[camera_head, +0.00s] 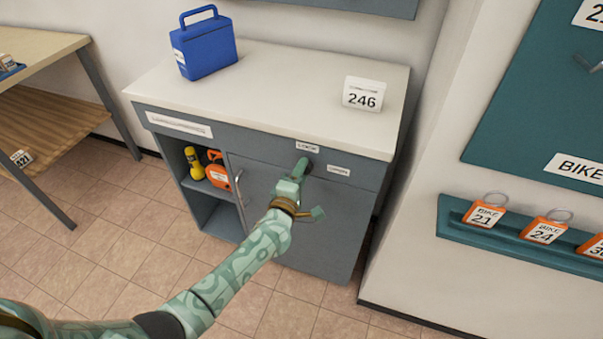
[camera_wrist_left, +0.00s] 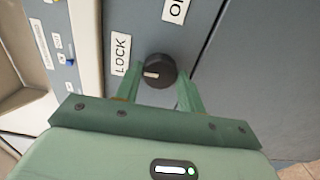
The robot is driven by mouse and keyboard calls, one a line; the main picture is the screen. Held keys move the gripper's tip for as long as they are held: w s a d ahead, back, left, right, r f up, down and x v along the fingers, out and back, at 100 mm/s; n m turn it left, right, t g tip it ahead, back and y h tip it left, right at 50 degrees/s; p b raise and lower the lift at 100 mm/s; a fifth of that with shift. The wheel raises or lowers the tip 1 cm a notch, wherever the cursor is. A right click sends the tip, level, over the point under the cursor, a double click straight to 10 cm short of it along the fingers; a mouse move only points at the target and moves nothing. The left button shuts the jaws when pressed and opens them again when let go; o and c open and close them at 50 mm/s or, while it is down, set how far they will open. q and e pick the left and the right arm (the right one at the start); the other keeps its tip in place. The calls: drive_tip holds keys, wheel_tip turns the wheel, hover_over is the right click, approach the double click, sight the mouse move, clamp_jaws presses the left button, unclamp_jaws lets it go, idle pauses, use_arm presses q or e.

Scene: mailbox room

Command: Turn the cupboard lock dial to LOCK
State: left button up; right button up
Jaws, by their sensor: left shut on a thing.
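The lock dial (camera_wrist_left: 160,70) is a round black knob on the grey cupboard front (camera_head: 330,228). In the left wrist view its white mark lies on the left side of the knob, the side of the LOCK label (camera_wrist_left: 120,53). The other label (camera_wrist_left: 176,10), partly cut off, is above the knob. In the head view the LOCK label (camera_head: 307,147) sits above my left gripper (camera_head: 303,170) and the other label (camera_head: 338,170) to its right. My left gripper (camera_wrist_left: 159,85) is shut on the dial, one finger at each side. My right gripper is not in view.
A blue box (camera_head: 205,45) and a 246 sign (camera_head: 363,94) stand on the cupboard top (camera_head: 280,92). The open shelf (camera_head: 215,205) holds a yellow bottle and an orange item. Orange bike tags (camera_head: 484,215) sit on a teal ledge at right. The tiled floor in front is clear.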

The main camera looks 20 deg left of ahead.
use_arm(q)
drive_tip(key=o, duration=1)
drive_tip(key=shift+s, duration=0.1)
drive_tip(key=s+p, duration=0.1)
drive_tip(key=s, duration=0.4)
drive_tip(key=s+p, duration=0.1)
drive_tip(key=s, duration=0.4)
drive_tip(key=s+p, duration=0.2)
drive_tip(key=s, duration=0.4)
drive_tip(key=shift+s+a, duration=0.1)
drive_tip(key=shift+a, duration=0.2)
